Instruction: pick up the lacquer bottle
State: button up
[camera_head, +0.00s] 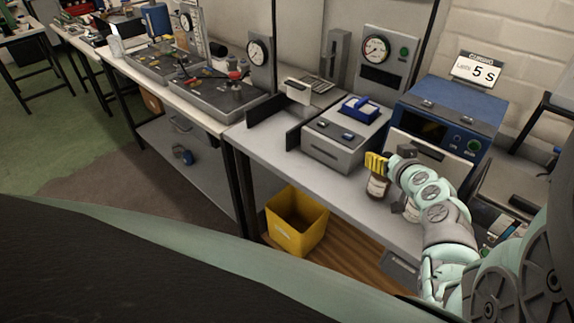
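A small brown bottle (377,187) with a pale label stands upright near the front edge of the grey bench, and I take it for the lacquer bottle. My gripper (376,163), with yellow fingers, is at the top of this bottle and hides its cap. At this size I cannot tell whether the fingers touch the bottle or are closed on it. A second pale-labelled container (411,211) stands to the right, mostly hidden by my arm.
A grey box (335,152) with a blue tray (361,109) on top stands behind the bottle. A blue machine (450,112) is at the back right. A yellow bin (296,222) sits below the bench. Bare bench top lies left of the bottle.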

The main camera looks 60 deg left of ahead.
grip_shut()
dwell(0.7)
